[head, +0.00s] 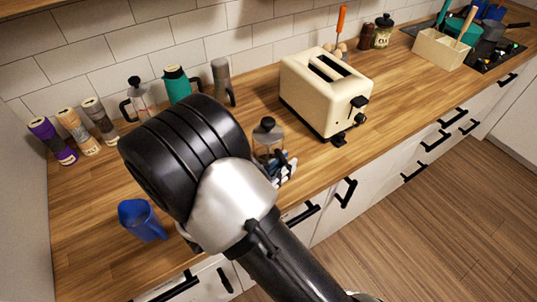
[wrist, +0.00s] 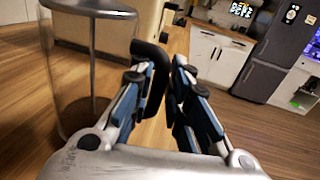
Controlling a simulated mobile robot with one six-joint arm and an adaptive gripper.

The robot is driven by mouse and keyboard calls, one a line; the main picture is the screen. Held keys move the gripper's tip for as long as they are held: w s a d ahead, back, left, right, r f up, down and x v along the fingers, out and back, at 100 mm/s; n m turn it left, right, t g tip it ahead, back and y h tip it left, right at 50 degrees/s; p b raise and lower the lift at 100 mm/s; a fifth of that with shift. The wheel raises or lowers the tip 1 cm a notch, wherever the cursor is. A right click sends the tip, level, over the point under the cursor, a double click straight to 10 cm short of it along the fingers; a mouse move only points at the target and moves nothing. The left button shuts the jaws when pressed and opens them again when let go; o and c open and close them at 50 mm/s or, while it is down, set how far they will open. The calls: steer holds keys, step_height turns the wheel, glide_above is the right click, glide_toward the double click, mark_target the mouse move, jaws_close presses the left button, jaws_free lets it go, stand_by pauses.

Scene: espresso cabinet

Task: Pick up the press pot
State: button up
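The press pot (head: 268,140) stands on the wooden counter in front of the toaster, a glass cylinder with a dark lid and knob. In the wrist view its glass body (wrist: 75,65) fills the left side, with a metal rim and dark contents. Its black handle (wrist: 160,70) reaches between the fingers of my gripper (wrist: 160,105). The fingers are apart, with the handle nearer the left finger and a gap on the right. I cannot tell whether the left finger touches it. In the head view my gripper (head: 283,168) is partly hidden behind my arm.
A cream toaster (head: 315,95) stands just behind the pot. A blue pitcher (head: 142,220) is at the left front. Another glass pot (head: 143,100), a teal pot (head: 177,85) and a grey pot (head: 221,80) stand along the wall. The counter's front edge is close to my gripper.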

steer(key=shift+w+d, duration=0.1)
steer(key=shift+c, duration=0.5)
jaws_close()
steer(key=shift+r, duration=0.1)
